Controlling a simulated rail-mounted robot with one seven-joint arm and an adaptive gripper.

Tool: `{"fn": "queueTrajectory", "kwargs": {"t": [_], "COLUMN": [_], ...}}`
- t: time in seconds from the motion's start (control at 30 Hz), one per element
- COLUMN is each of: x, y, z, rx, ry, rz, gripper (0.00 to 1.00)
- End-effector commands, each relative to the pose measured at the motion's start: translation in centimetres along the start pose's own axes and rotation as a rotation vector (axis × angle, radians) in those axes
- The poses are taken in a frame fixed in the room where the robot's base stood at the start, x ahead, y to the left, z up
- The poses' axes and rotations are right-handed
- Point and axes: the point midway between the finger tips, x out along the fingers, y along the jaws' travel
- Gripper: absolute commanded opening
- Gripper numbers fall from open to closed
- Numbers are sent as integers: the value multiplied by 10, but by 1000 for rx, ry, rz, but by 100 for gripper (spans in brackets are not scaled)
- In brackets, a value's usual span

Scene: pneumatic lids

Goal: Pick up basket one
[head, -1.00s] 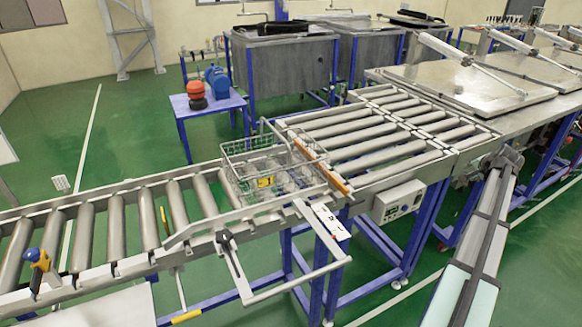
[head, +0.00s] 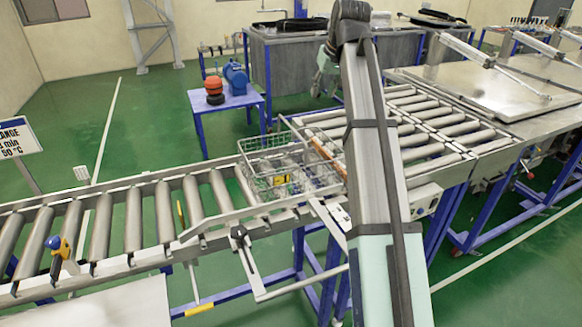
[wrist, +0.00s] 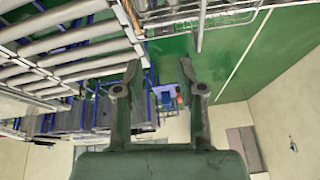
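Basket one appears to be the wire basket (head: 284,172) on the roller conveyor, by the orange-brown strip at the joint of the two roller sections. It holds glassy items and has a yellow tag on its front. Part of its wire frame (wrist: 205,14) shows at the top edge of the wrist view. My gripper (wrist: 159,65) is open in the wrist view, with nothing between its fingers, and is apart from the basket. In the head view the gripper (head: 325,72) is partly hidden behind my arm, beyond the conveyor and above the basket's level.
The left roller conveyor (head: 130,225) is otherwise empty of baskets. A metal lever frame (head: 262,270) sticks out in front. A blue table (head: 225,103) with red and blue items stands behind. Grey tanks (head: 290,75) stand at the back. Several lidded units line the right.

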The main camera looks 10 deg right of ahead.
Motion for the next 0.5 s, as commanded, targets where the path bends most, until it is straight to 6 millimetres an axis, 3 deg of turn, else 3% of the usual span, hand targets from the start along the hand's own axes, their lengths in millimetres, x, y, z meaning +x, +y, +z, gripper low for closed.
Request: {"fn": "queueTrajectory", "kwargs": {"t": [0.03,0.1,0.2,0.37,0.5], "x": [-10,-20,-28,-23,-2], "y": [-23,-44,-62,-70,-70], "z": [2,6,11,14,16], "rx": [-47,-97,-141,-160,-159], "ry": [-12,-28,-43,-53,-54], "rz": [-5,-10,-14,-16,-16], "gripper": [39,39,39,39,39]}}
